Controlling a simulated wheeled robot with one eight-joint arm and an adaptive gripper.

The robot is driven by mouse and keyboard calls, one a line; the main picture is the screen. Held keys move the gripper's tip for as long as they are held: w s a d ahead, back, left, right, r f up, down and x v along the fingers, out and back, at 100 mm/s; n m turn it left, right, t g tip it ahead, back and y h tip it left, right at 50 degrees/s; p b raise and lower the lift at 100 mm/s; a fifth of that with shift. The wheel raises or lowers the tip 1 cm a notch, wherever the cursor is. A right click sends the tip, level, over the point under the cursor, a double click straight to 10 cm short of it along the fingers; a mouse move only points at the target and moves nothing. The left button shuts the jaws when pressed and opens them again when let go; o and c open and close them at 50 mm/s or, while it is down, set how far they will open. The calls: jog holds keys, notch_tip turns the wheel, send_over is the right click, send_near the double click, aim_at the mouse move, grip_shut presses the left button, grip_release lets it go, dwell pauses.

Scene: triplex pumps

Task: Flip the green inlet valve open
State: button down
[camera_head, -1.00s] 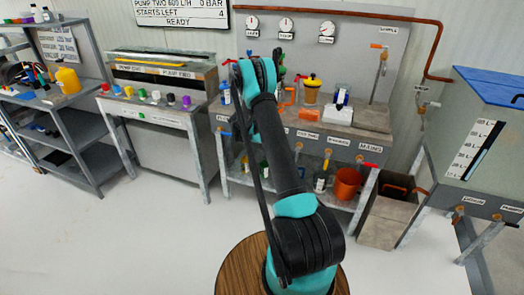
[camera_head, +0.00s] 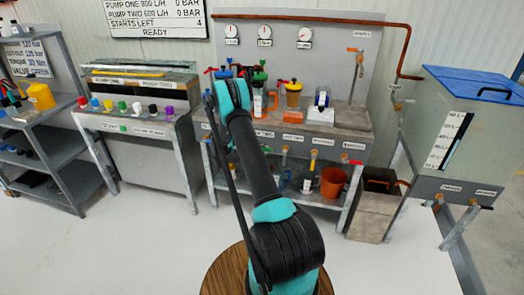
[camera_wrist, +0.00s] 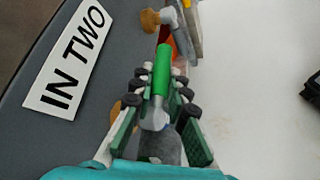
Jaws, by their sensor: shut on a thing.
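A green valve handle (camera_wrist: 162,70) shows in the wrist view, with a pale metal fitting at its near end. My gripper (camera_wrist: 160,88) is shut on this handle, with a finger on each side of it. The far end of the handle sticks out beyond the fingertips. A white label reading "IN TWO" (camera_wrist: 68,58) is on the grey panel just left of the gripper. In the head view, my arm reaches to the left part of the bench (camera_head: 350,150), and the gripper and green handle cannot be made out there.
An orange-brown knob (camera_wrist: 150,20) and a red-orange part (camera_wrist: 166,38) lie beyond the handle. Three gauges (camera_head: 264,31) are on the panel behind the bench. A tank with a blue lid (camera_head: 462,120) stands at right. The white floor in front is clear.

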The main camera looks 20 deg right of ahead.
jog(key=c, duration=1.7)
grip_release()
jog(key=shift+c, duration=0.2)
jog(key=v, duration=1.2)
jog(key=shift+a, duration=0.1)
jog(key=shift+r, duration=0.1)
